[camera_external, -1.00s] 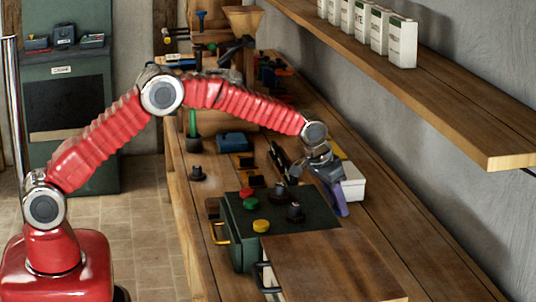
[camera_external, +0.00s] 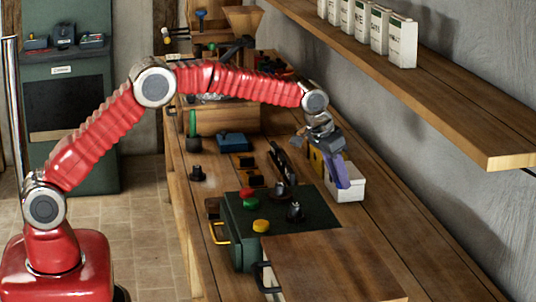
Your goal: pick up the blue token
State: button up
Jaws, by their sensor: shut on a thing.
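My gripper (camera_external: 343,184), with purple-blue fingers, hangs pointing down above the right side of the green box, in front of a small white box. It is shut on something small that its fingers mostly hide. A red token (camera_external: 247,193), a green token (camera_external: 250,204) and a yellow token (camera_external: 261,226) lie on the green box top (camera_external: 235,225). No blue token shows there, and the held thing's colour cannot be made out clearly.
Dark knobs (camera_external: 295,212) stand on the green box. A wooden board (camera_external: 335,265) lies in front. The white box (camera_external: 350,189) is close behind the gripper. A wooden shelf (camera_external: 430,95) with white canisters overhangs at right.

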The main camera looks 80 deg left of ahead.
jog(key=shift+r, duration=0.95)
jog(key=shift+d, duration=0.1)
